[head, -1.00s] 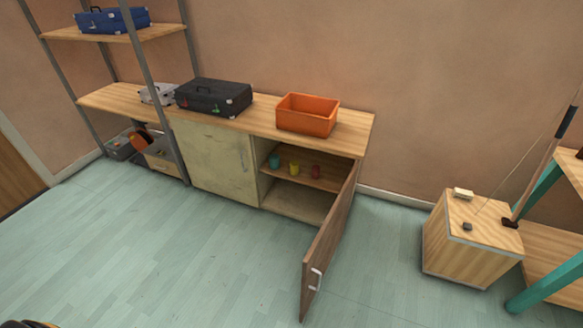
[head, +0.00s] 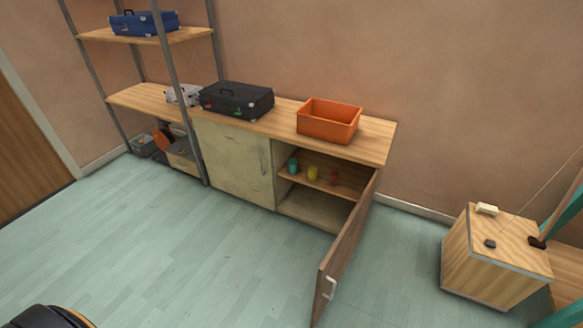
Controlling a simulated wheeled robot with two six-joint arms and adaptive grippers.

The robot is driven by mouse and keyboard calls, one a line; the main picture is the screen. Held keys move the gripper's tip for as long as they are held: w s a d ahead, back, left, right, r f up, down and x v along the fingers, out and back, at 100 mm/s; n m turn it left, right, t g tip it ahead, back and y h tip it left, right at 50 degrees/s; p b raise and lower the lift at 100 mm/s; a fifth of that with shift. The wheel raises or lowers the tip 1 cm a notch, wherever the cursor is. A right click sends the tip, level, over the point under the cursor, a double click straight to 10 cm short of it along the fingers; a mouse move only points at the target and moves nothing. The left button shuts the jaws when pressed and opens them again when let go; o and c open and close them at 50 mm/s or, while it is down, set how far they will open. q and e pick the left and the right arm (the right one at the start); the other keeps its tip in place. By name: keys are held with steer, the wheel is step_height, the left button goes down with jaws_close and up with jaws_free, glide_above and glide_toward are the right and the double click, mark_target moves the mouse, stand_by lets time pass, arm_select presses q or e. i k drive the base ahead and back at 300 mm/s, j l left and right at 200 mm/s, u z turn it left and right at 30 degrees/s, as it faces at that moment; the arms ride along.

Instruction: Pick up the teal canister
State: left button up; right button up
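The teal canister (head: 293,165) stands upright on the inner shelf of the low cabinet, at the left of the open compartment. A yellow canister (head: 312,173) and a red one (head: 335,178) stand to its right on the same shelf. The cabinet's right door (head: 345,250) is swung open toward me; its left door (head: 236,160) is shut. Neither gripper can be made out; only a dark rounded part of my own body shows at the bottom left.
An orange bin (head: 328,122) and a black case (head: 236,100) stand on the cabinet top. A metal shelf rack with a blue case (head: 144,23) is at the left. A wooden box (head: 495,262) stands at the right. The floor (head: 190,250) before the cabinet is clear.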

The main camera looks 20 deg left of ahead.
mark_target(293, 164)
steer(key=i+j, duration=0.1)
steer(key=j, duration=0.35)
steer(key=i+j, duration=0.15)
steer(key=j, duration=0.3)
steer(key=i+j+z, duration=0.1)
steer(key=j, duration=0.35)
steer(key=i+j, duration=0.1)
steer(key=j, duration=0.4)
steer(key=i+j, duration=0.1)
steer(key=j, duration=0.35)
steer(key=i+j+z, duration=0.2)
steer(key=i+j, duration=1.4)
steer(key=i, duration=0.15)
